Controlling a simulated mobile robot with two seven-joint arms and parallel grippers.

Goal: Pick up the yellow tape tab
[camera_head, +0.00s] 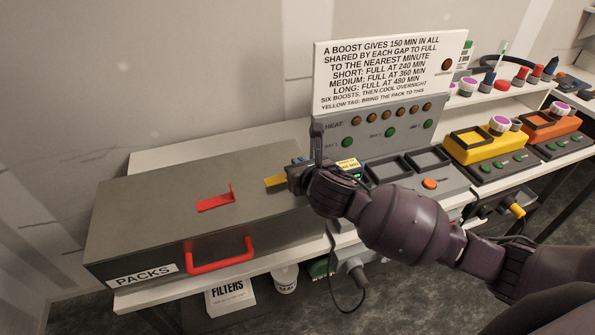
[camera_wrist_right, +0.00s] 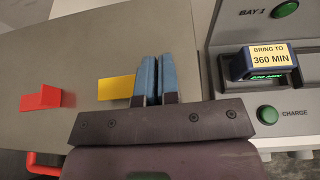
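The yellow tape tab (camera_head: 275,181) lies on the lid of the grey PACKS box, near its right end. In the right wrist view, its flat part (camera_wrist_right: 115,88) reaches up to the blue fingers and its right end is hidden by them. My right gripper (camera_head: 297,176) is at that end of the tab, low over the lid. In the wrist view, its two fingers (camera_wrist_right: 157,80) are close together with a narrow dark gap. I cannot see whether the tab's hidden end is between them. My left gripper is not in view.
A red tab (camera_head: 216,200) lies on the same grey box (camera_head: 140,215), which has a red front handle (camera_head: 220,257). Right of it stands the charger (camera_head: 370,140) with a pack labelled "BRING TO 360 MIN" (camera_wrist_right: 268,62) in a bay, close to my gripper.

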